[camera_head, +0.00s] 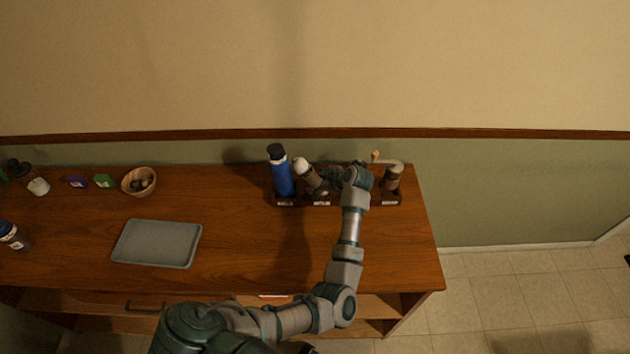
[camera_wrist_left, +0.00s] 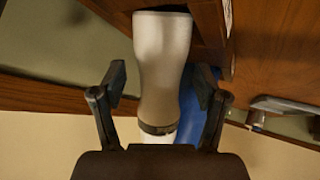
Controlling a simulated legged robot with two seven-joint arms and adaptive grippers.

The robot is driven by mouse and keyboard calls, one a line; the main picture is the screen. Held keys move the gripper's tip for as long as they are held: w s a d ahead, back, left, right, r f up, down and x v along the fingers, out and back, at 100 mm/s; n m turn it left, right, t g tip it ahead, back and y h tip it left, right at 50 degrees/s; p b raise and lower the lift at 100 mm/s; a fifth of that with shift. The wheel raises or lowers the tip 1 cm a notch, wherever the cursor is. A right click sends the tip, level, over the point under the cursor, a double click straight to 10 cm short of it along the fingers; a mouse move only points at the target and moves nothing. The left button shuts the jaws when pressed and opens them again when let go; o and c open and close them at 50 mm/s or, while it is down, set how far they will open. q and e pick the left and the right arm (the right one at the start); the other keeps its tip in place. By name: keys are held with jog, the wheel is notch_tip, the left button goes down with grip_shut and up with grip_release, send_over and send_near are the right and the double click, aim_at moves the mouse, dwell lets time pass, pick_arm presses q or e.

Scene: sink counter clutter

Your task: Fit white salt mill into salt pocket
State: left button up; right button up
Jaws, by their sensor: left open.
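The white salt mill (camera_head: 301,165) shows in the head view as a pale top leaning up and left beside the blue bottle. In the left wrist view the pale mill body (camera_wrist_left: 163,50) lies between my fingers, its far end by the brown wood. My left gripper (camera_head: 325,180) is open around the mill; in the left wrist view its fingers (camera_wrist_left: 165,85) stand apart on either side, with gaps. The dark wooden rack (camera_head: 300,203) has labelled pockets. The mill is over the second label from the left; whether it is fully seated is hidden. My right gripper is not in view.
A blue bottle (camera_head: 284,181) stands in the rack's left pocket. A brown grinder with a crank (camera_head: 392,180) stands at its right end. A grey tray (camera_head: 157,244) and a wooden bowl (camera_head: 139,181) are to the left. The counter between tray and rack is clear.

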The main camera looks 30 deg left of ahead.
pick_arm(q)
jog(key=shift+x, duration=0.75)
grip_shut()
jog(key=shift+r, duration=0.15)
